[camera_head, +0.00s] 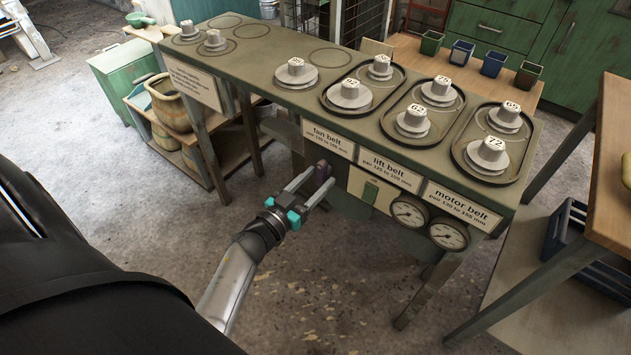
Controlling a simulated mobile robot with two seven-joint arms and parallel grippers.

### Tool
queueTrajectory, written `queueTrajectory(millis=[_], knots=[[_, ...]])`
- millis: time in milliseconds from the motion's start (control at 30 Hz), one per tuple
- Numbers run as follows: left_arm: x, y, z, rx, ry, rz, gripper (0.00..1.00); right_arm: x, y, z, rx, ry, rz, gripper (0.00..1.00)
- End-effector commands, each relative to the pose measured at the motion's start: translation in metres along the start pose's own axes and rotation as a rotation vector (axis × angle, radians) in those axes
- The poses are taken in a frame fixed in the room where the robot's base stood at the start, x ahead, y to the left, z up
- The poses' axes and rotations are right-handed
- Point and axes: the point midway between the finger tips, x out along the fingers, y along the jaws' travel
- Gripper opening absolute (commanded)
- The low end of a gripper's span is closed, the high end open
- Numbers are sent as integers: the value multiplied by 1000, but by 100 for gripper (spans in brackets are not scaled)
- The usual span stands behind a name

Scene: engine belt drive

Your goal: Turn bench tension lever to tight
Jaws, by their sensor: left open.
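The bench (262,55) is a long olive-green table with plates on top and belt labels along its front edge. A small dark purplish knob (322,170), which looks like the tension lever's handle, sticks out below the fan belt label (328,140). My left gripper (320,178) is open in front of the bench, its two pale fingers pointing at the knob, one on each side. I cannot tell whether they touch it. The lever's shaft and pivot are hidden. A cream panel with a green patch (370,191) is to the right. My right gripper is out of view.
Two round gauges, a left one (409,212) and a right one (449,235), hang under the front edge. Numbered pulleys stand on trays on the bench top. A wooden table (608,150) is at the right. The floor (320,290) before the bench is clear.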

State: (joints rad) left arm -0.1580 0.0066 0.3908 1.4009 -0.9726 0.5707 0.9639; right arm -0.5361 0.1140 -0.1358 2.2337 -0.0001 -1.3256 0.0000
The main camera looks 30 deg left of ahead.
Motion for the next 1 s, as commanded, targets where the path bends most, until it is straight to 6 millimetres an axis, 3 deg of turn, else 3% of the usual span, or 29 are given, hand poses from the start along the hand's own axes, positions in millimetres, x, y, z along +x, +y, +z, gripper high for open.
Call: queueTrajectory(millis=[200, 667, 1000], knots=[[0, 0, 0, 0, 0, 0, 53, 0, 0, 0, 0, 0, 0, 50], [0, 0, 0, 0, 0, 0, 1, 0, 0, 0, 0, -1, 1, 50], [0, 0, 0, 0, 0, 1, 0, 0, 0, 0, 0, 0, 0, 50]])
